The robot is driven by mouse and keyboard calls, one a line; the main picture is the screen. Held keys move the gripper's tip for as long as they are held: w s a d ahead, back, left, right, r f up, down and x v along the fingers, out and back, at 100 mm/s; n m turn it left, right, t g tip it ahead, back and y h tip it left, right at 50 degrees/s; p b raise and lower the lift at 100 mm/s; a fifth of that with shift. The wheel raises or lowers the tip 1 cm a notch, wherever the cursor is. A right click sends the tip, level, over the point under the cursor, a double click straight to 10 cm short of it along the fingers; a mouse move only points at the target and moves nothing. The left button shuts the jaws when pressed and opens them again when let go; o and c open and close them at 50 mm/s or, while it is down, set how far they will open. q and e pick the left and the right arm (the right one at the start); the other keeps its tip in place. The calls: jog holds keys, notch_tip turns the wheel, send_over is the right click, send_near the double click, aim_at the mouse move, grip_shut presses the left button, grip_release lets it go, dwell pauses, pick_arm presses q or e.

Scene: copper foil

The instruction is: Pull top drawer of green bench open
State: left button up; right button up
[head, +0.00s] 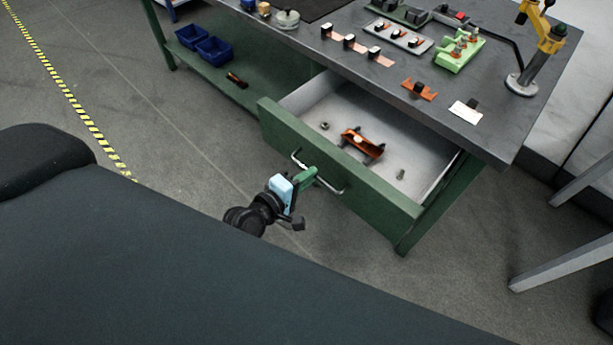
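The green bench (460,205) has its top drawer (340,172) pulled well out, with the pale inside showing. A silver bar handle (330,188) is on the green drawer front. My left gripper (311,176) is at the middle of this handle and appears shut on it; the fingertips are small and partly hidden. Inside the drawer lie an orange-and-black tool (362,146), a small round metal part (324,126) and a small grey part (401,174). My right gripper is not in view.
The bench top (440,105) carries copper pieces, a green fixture (460,50) and a yellow stand (541,55). Blue bins (215,49) sit on the lower shelf at left. Grey legs stand at right. The floor before the drawer is clear.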

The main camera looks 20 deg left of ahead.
pick_arm(q)
jog(key=o, duration=0.3)
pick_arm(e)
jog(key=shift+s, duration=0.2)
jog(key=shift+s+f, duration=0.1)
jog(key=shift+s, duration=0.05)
pick_arm(q)
jog(key=v, duration=0.7)
jog(key=shift+s, duration=0.4)
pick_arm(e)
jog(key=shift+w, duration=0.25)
pick_arm(q)
jog(key=shift+a, duration=0.1)
